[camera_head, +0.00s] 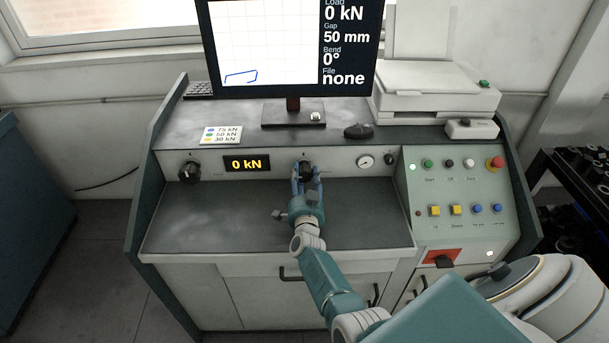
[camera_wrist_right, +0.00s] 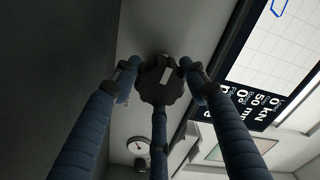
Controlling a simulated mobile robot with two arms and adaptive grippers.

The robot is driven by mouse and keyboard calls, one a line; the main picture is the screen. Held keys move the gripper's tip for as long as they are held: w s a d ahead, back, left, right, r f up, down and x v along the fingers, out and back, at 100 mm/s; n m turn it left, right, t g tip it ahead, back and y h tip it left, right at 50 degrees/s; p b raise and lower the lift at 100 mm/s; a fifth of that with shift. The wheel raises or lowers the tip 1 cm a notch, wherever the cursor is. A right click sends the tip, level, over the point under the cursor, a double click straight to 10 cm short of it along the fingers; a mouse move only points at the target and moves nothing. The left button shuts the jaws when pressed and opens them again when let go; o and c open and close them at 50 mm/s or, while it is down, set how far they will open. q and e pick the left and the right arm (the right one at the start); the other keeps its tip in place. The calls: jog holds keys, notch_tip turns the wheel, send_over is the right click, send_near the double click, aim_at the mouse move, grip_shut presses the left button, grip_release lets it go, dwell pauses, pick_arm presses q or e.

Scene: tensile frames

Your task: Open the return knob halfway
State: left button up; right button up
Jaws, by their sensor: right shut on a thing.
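A black lobed knob (camera_head: 305,170) sits on the upright front panel of the console, right of the yellow "0 kN" display. My right gripper (camera_head: 307,178) reaches up to it from the front, with its blue fingers shut around it. In the right wrist view the knob (camera_wrist_right: 162,78) lies between the fingers and carries a pale mark on its face. A second black knob (camera_head: 189,172) is on the same panel, left of the display. The labels beside the knobs are too small to read. My left gripper is not in view.
A round gauge (camera_head: 365,162) and a small black knob (camera_head: 389,159) are right of the held knob. A button panel (camera_head: 460,195) with a red stop button stands at the right. The monitor (camera_head: 290,45) reads 0 kN. The desk surface (camera_head: 215,220) is clear.

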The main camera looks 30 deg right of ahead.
jog(key=shift+a+f+n, duration=0.2)
jog(key=shift+a+n, duration=0.05)
jog(key=shift+n, duration=0.25)
jog(key=o, duration=1.2)
jog(key=shift+c, duration=0.2)
jog(key=shift+w, duration=0.1)
jog(key=shift+d, duration=0.1)
